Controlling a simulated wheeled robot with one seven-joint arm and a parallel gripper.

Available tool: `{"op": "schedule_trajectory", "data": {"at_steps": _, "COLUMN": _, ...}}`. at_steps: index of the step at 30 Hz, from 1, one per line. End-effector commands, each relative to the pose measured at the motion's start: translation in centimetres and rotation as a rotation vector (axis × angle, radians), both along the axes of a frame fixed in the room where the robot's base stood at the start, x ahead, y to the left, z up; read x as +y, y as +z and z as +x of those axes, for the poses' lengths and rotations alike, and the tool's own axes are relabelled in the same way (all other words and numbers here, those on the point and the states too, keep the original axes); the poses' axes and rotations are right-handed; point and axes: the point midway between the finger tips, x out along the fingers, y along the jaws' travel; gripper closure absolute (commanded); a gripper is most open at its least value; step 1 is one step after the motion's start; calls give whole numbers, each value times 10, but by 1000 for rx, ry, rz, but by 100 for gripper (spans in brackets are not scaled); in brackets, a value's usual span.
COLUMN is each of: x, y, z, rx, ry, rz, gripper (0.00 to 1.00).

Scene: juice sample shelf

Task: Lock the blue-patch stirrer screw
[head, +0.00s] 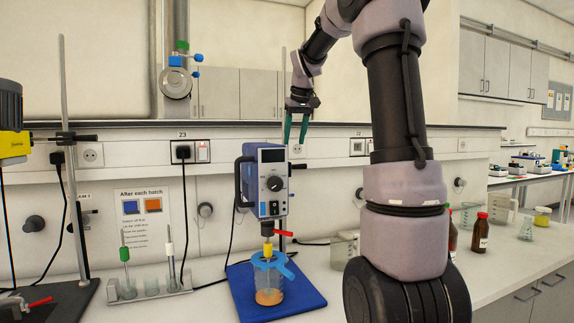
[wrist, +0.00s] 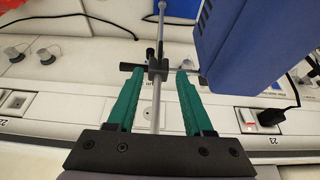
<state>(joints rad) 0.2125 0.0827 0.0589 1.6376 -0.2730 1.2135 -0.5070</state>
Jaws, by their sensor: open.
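The stirrer (head: 268,185) is a grey box with a blue-edged front, a dial and a small dark display, above a blue mat (head: 240,285). Its blue side fills the upper right of the wrist view (wrist: 245,45). Behind it, a black clamp (wrist: 157,68) with dark screw parts sits on a thin metal rod (wrist: 162,20). My gripper (head: 295,143) hangs by the stirrer's upper right, fingers down. In the wrist view its green fingers (wrist: 161,71) are open and empty, with the clamp showing between the tips; I cannot tell its depth. I see no clear blue patch on a screw.
A beaker (head: 270,290) with orange liquid and a blue cover stands below the stirrer. A red lever (head: 284,233) juts beside the shaft. A yellow stirrer (head: 12,120) and stand rod (head: 66,100) are at left. Brown bottles (head: 480,233) stand at right. A wall ledge (head: 215,140) runs behind.

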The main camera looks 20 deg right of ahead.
Motion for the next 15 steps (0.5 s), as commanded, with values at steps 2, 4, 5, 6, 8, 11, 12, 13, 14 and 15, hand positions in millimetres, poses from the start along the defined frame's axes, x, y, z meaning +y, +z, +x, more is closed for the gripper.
{"op": "schedule_trajectory", "data": {"at_steps": 2, "x": 0, "y": -10, "z": 3, "rx": 4, "ry": -1, "rz": 1, "gripper": 48}}
{"op": "schedule_trajectory", "data": {"at_steps": 4, "x": 0, "y": -21, "z": 7, "rx": 6, "ry": -1, "rz": 1, "gripper": 48}}
{"op": "schedule_trajectory", "data": {"at_steps": 5, "x": 0, "y": -26, "z": 9, "rx": 5, "ry": 0, "rz": 1, "gripper": 48}}
{"op": "schedule_trajectory", "data": {"at_steps": 6, "x": 0, "y": -33, "z": 12, "rx": 5, "ry": 0, "rz": 1, "gripper": 48}}
{"op": "schedule_trajectory", "data": {"at_steps": 8, "x": 0, "y": -45, "z": 17, "rx": 6, "ry": -1, "rz": 2, "gripper": 48}}
{"op": "schedule_trajectory", "data": {"at_steps": 11, "x": 0, "y": -62, "z": 24, "rx": 5, "ry": -1, "rz": 1, "gripper": 48}}
{"op": "schedule_trajectory", "data": {"at_steps": 12, "x": 0, "y": -68, "z": 27, "rx": 5, "ry": 0, "rz": 1, "gripper": 48}}
{"op": "schedule_trajectory", "data": {"at_steps": 13, "x": 0, "y": -73, "z": 29, "rx": 5, "ry": -1, "rz": 1, "gripper": 48}}
{"op": "schedule_trajectory", "data": {"at_steps": 14, "x": 0, "y": -76, "z": 30, "rx": 4, "ry": -1, "rz": 1, "gripper": 48}}
{"op": "schedule_trajectory", "data": {"at_steps": 15, "x": 0, "y": -81, "z": 32, "rx": 3, "ry": -1, "rz": 1, "gripper": 48}}
